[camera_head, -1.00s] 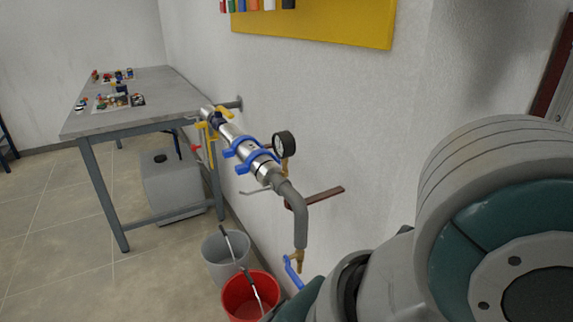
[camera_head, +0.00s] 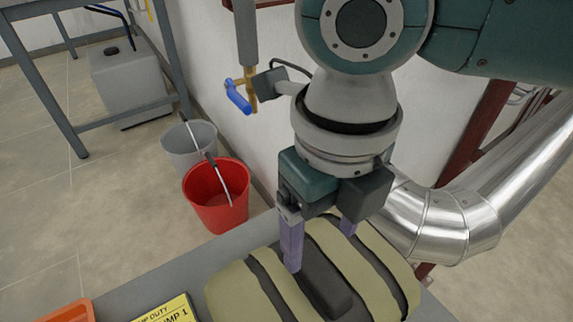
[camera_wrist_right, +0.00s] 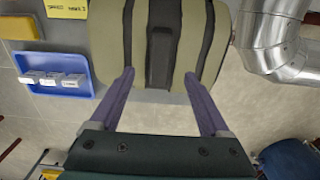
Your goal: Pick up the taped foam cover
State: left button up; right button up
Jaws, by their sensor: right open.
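The foam cover (camera_head: 235,296) is a khaki, rounded block with dark tape bands and a dark raised strip along its middle. It lies on a grey surface at the bottom of the head view, its lower part cut off by the frame. It also shows at the top of the right wrist view (camera_wrist_right: 190,45). My right gripper (camera_head: 318,250) points down at the cover with its purple fingers apart, on either side of the dark strip. In the wrist view the open fingers (camera_wrist_right: 159,76) reach the cover's near edge; contact cannot be told. My left gripper is out of view.
A yellow sign (camera_head: 168,310) and an orange tray (camera_head: 68,312) lie left of the cover. A blue tray (camera_wrist_right: 55,75) with small boxes shows in the wrist view. A shiny insulated pipe (camera_head: 440,225) stands close on the right. Red (camera_head: 218,205) and grey (camera_head: 188,145) buckets stand on the floor.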

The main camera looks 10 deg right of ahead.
aim_at(318, 269)
notch_tip(318, 269, down, 8)
jog(key=shift+r+b, duration=0.15)
jog(key=shift+b, duration=1.1)
jog(key=c, duration=0.6)
grip_shut()
